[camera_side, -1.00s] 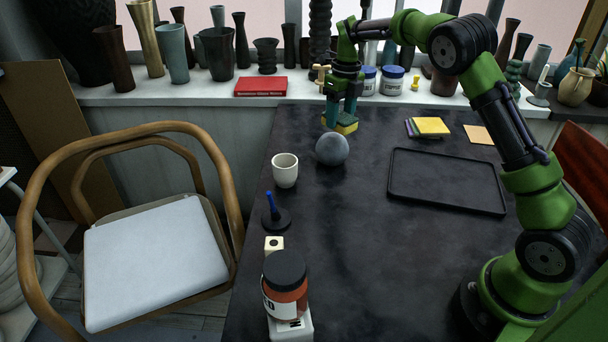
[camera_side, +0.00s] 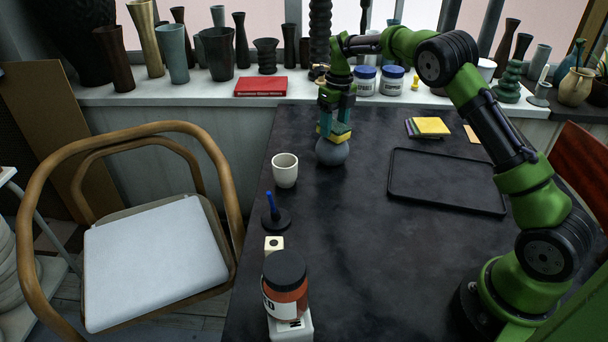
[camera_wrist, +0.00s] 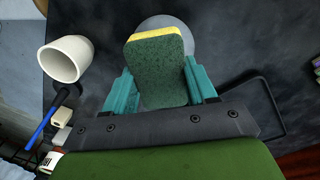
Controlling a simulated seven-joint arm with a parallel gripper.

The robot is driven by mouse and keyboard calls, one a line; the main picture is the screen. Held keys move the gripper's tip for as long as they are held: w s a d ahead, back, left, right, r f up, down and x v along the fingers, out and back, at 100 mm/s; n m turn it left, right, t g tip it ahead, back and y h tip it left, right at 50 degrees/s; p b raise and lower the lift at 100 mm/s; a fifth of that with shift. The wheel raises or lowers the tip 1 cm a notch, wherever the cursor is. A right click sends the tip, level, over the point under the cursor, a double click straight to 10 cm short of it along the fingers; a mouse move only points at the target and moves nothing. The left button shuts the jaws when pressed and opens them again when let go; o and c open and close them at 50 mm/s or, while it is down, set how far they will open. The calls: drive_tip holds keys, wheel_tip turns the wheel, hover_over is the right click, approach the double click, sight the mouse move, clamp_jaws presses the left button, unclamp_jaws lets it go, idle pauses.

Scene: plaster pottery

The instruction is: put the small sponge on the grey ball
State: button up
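The small sponge (camera_side: 338,132) is yellow with a dark green scouring side. My gripper (camera_side: 335,124) is shut on it, with the teal fingers on either side of it. The grey ball (camera_side: 332,153) sits on the dark table, directly under the sponge in the side view. I cannot tell whether the sponge touches the ball. In the wrist view the sponge (camera_wrist: 158,70) lies between the two fingers (camera_wrist: 160,88), green side facing the camera, and covers much of the ball (camera_wrist: 165,22), whose rim shows behind it.
A white cup (camera_side: 285,170) stands left of the ball. A black tray (camera_side: 447,182) lies to the right, with a stack of sponges or pads (camera_side: 428,127) behind it. A blue-handled tool (camera_side: 273,212) and a jar (camera_side: 285,284) stand nearer the front.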

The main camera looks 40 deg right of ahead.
sight(336, 124)
drive_tip(key=o, duration=0.4)
wheel_tip(336, 124, up, 12)
drive_tip(key=s+a+r+n+t, duration=0.2)
drive_tip(key=s+r+n, duration=0.4)
drive_tip(key=r+n, duration=0.15)
drive_tip(key=s+a+r+n+t+y, duration=0.1)
drive_tip(key=s+a+n+t, duration=0.1)
drive_tip(key=s+a+n, duration=0.45)
drive_tip(key=s+a+n+t, duration=0.1)
drive_tip(key=s+a+n, duration=0.2)
drive_tip(key=s+n, duration=0.65)
drive_tip(key=s+a+f+n+t, duration=0.2)
drive_tip(key=s+f+n, duration=0.3)
drive_tip(key=s+n, duration=0.3)
drive_tip(key=shift+s+a+f, duration=0.25)
drive_tip(key=shift+a+f, duration=0.05)
drive_tip(key=shift+a, duration=0.15)
